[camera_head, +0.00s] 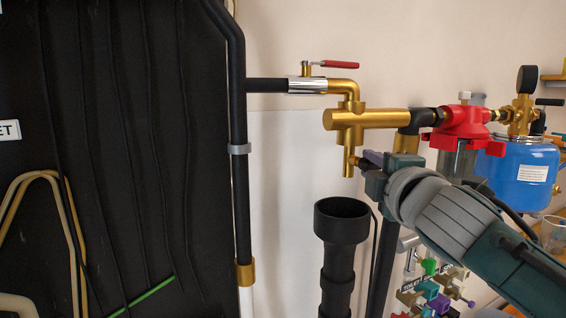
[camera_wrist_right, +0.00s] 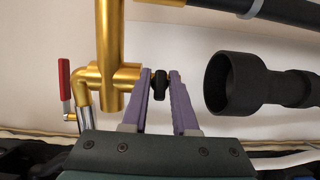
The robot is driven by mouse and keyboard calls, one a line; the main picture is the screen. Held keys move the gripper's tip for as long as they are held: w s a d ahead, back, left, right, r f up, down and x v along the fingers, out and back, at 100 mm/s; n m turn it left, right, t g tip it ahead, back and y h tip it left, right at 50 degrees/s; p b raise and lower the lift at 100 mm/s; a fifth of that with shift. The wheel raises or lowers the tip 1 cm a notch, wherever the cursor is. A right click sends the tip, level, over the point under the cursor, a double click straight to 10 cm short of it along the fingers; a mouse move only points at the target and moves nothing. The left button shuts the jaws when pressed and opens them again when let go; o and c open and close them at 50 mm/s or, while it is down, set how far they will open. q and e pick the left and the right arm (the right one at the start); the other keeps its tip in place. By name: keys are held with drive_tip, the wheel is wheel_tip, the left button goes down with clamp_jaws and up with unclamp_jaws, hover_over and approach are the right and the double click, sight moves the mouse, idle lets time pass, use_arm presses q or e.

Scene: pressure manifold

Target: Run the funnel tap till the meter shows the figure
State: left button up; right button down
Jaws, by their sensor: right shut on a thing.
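The brass manifold (camera_head: 365,120) is on the wall, with a short brass spout (camera_head: 349,160) hanging from it above the black funnel (camera_head: 341,212). My right gripper (camera_head: 370,160) reaches in from the right beside the spout. In the wrist view its purple fingers (camera_wrist_right: 161,78) are shut on the black tap handle (camera_wrist_right: 160,88). The funnel mouth (camera_wrist_right: 219,84) shows to the right of the fingers there. A round dark gauge (camera_head: 526,79) stands above the blue tank, turned edge-on so its figure cannot be read. No water stream is visible. My left gripper is out of view.
A red-handled valve (camera_head: 340,65) sits on the pipe above the manifold. A red-topped filter (camera_head: 464,122) and a blue tank (camera_head: 519,172) stand to the right. Coloured valves (camera_head: 436,285) are below my right arm. A black panel (camera_head: 120,150) fills the left.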

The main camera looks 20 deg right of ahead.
drive_tip(key=c, duration=0.9)
unclamp_jaws()
drive_tip(key=shift+o, duration=0.2)
drive_tip(key=shift+s+a, duration=0.2)
drive_tip(key=shift+s, duration=0.35)
drive_tip(key=p+v, duration=0.1)
drive_tip(key=v, duration=0.7)
drive_tip(key=shift+s, duration=0.4)
drive_tip(key=shift+a+r, duration=0.1)
